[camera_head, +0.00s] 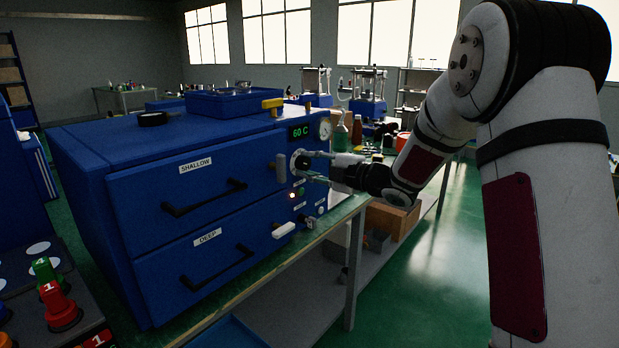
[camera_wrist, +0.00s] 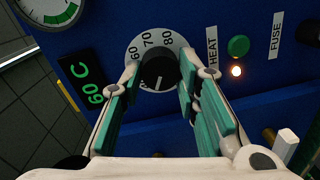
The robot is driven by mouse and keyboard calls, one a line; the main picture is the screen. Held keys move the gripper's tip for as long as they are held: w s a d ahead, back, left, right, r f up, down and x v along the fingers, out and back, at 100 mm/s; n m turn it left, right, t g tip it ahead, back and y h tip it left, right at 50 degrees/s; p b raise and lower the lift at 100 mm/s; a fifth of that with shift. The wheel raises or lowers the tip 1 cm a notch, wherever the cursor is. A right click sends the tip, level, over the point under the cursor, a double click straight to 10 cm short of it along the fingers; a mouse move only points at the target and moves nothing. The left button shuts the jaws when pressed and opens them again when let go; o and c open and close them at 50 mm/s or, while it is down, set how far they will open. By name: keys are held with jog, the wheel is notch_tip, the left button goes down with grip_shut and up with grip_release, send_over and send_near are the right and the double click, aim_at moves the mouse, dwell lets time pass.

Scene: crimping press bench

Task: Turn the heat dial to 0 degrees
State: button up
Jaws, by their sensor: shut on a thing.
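The heat dial is a black knob (camera_wrist: 160,73) on a white numbered disc (camera_wrist: 146,48) marked 60, 70 and 80, seen in the wrist view. In the head view the dial (camera_head: 298,160) is partly hidden by my gripper on the blue cabinet's front panel. My gripper (camera_wrist: 158,80) has its two green-padded fingers on either side of the knob, shut on it. My gripper also shows in the head view (camera_head: 312,166), reaching in from the right. A green display (camera_wrist: 87,82) reads 60 C; it also shows in the head view (camera_head: 301,132).
The blue cabinet (camera_head: 75,150) has SHALLOW and DEEP drawers with black handles. A gauge (camera_head: 325,128) is above the dial. A blue tray (camera_head: 232,103) stands on top.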

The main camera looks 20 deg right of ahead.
jog(key=n+b, duration=0.2)
jog(key=b, duration=0.1)
jog(key=n+b, duration=0.2)
jog(key=b, duration=0.2)
jog(key=n+b, duration=0.2)
jog(key=b, duration=0.2)
jog(key=shift+f+t, duration=0.3)
jog(key=shift+f, duration=0.1)
jog(key=n+b, duration=0.3)
jog(key=b, duration=0.2)
jog(key=n+b, duration=0.2)
jog(key=b, duration=0.1)
jog(key=shift+r, duration=0.2)
jog(key=o, duration=1.2)
jog(key=shift+s, duration=0.1)
jog(key=v, duration=1.2)
jog(key=shift+a, duration=0.15)
